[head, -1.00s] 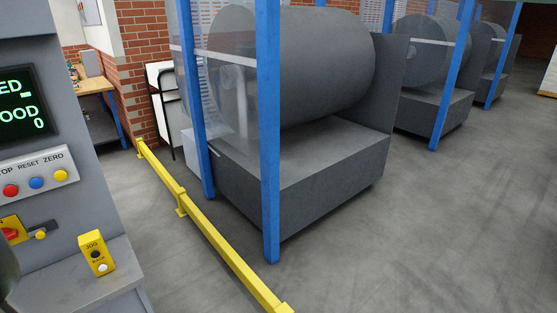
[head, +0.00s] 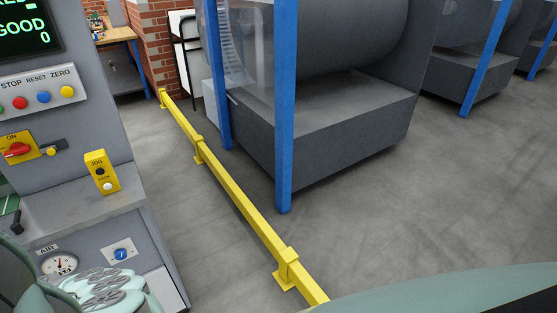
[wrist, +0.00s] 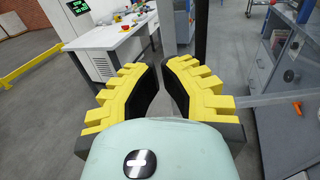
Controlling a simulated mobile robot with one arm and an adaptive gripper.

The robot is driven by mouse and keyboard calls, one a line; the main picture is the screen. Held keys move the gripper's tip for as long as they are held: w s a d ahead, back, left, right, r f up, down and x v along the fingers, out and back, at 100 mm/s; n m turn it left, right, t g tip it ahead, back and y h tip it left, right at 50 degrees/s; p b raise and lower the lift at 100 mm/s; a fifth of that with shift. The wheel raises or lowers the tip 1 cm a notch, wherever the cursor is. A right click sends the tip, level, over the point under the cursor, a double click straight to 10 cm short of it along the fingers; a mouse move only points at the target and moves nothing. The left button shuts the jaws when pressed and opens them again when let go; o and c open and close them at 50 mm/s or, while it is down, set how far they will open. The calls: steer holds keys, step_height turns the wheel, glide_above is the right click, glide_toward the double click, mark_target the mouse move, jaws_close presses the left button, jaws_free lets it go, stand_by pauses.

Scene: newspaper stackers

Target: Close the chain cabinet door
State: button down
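My gripper (wrist: 160,72) shows in the wrist view, with yellow ridged fingers and black inner pads. The fingers are apart with nothing between them, so it is open. A grey-blue cabinet (wrist: 287,95) stands at the right of the wrist view, with an orange-tipped part (wrist: 297,106) in front of it. I cannot tell whether this is the chain cabinet. No door that I can name as the chain cabinet's shows in the head view. The gripper touches nothing visible.
A yellow floor rail (head: 235,200) runs from the brick wall toward me. A grey control console (head: 75,220) stands left of it. Dark machines (head: 320,135) with blue posts (head: 285,110) stand beyond it. A white table (wrist: 110,42) is ahead in the wrist view. Grey floor (head: 420,210) is clear at right.

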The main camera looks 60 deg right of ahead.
steer(key=a+p, duration=0.4)
steer(key=a, duration=0.5)
steer(key=shift+w, duration=0.2)
stand_by(0.3)
